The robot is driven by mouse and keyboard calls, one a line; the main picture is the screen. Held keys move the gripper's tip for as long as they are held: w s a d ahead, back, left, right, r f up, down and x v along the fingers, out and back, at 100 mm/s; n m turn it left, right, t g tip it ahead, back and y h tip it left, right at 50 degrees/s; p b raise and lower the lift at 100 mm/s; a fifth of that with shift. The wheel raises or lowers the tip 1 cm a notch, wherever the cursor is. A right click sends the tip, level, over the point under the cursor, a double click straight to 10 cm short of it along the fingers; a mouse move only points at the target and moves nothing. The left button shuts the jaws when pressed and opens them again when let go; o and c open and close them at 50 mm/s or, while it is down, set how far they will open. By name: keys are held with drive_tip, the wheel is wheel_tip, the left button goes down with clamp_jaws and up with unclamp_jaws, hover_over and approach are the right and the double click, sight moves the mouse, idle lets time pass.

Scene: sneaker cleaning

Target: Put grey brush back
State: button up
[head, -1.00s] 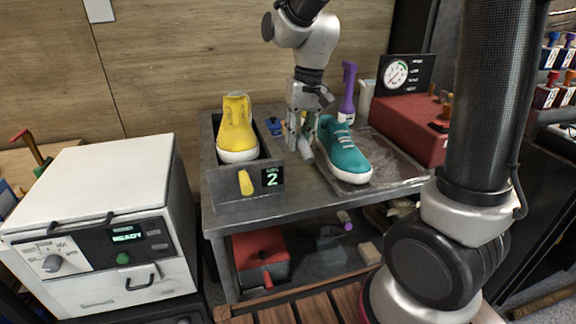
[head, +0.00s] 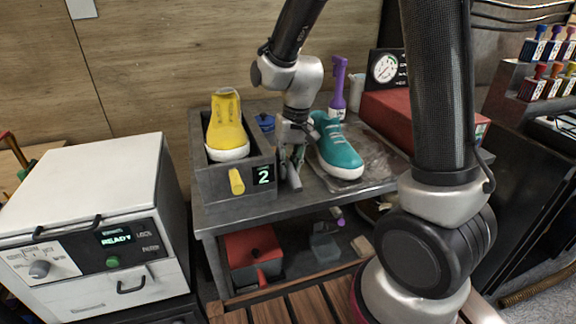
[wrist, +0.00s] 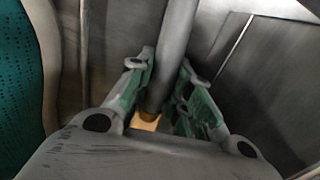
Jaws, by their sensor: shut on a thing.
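My gripper (head: 291,160) is shut on the grey brush (head: 294,178), low over the metal table between the grey bin and the teal sneaker. In the wrist view, the brush's grey handle (wrist: 178,40) stands between the green finger pads, with a small tan part showing below. I cannot tell whether the brush touches the table. The teal sneaker (head: 337,152) lies just right of the gripper and also shows at the wrist view's left edge (wrist: 20,95).
The grey bin (head: 215,190), with a yellow sneaker (head: 226,128) and a "2" display, stands close left of the gripper. A purple bottle (head: 339,90) and red box (head: 400,112) stand behind. A rack of colour-topped items (head: 548,62) is at upper right. A white machine (head: 90,195) stands left.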

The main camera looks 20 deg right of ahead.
drive_tip(key=shift+f, duration=0.1)
drive_tip(key=o, duration=0.9)
wheel_tip(320, 180, up, 12)
drive_tip(key=d, duration=0.2)
drive_tip(key=s+d+r+t, duration=0.1)
drive_tip(key=s+d+r, duration=0.1)
drive_tip(key=s+d, duration=0.2)
drive_tip(key=s+d+r+t+h, duration=0.1)
drive_tip(key=s+d, duration=0.3)
drive_tip(key=s, duration=0.4)
drive_tip(key=s+d+r+t, duration=0.2)
drive_tip(key=s+d+r, duration=0.1)
drive_tip(key=s+d, duration=0.2)
drive_tip(key=shift+s+r+h, duration=0.3)
drive_tip(key=shift+s+r, duration=0.05)
drive_tip(key=shift+s, duration=0.45)
